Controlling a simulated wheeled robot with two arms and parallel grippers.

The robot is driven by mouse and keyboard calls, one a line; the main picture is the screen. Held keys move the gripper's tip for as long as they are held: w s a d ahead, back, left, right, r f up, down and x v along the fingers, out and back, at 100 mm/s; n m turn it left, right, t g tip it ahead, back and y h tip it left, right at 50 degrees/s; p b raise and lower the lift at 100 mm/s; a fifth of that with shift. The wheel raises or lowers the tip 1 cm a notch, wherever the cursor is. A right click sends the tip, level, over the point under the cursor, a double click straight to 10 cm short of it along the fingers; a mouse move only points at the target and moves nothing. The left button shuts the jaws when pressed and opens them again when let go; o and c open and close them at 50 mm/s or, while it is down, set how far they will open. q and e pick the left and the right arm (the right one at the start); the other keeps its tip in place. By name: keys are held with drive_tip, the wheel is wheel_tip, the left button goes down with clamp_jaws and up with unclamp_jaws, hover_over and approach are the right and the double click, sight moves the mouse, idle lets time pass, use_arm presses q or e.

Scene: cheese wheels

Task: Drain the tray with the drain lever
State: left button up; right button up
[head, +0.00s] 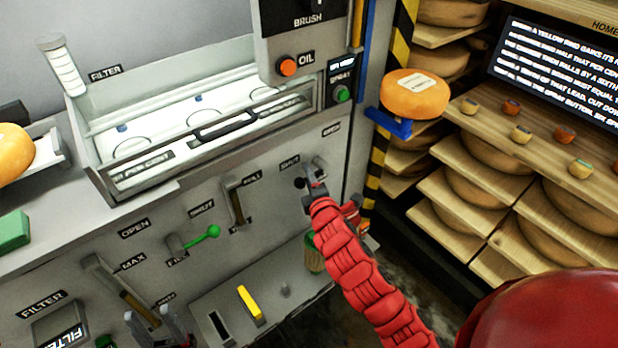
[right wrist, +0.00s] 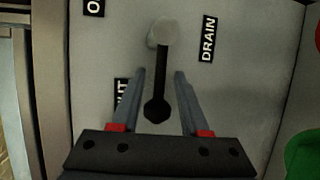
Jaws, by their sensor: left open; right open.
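The drain lever (right wrist: 158,85) is a short black handle with a round knob, hanging down from a pale pivot beside the DRAIN label in the right wrist view. My right gripper (right wrist: 166,75) is open, with one finger on each side of the lever; I see no clear contact. In the head view my right gripper (head: 315,178) is at the panel by the SHUT label, and it mostly hides the lever. The tray (head: 135,185) is a long clear-walled basin on top of the machine, with pale contents. My left gripper (head: 150,315) is open and empty at the lower left.
Other levers sit on the panel, including one with a green knob (head: 208,233). A yellow handle (head: 250,303) is below. An orange cheese wheel (head: 415,93) rests on a blue holder at the right. Shelves of cheese (head: 480,185) stand beyond.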

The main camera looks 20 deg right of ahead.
clamp_jaws()
idle(1.4)
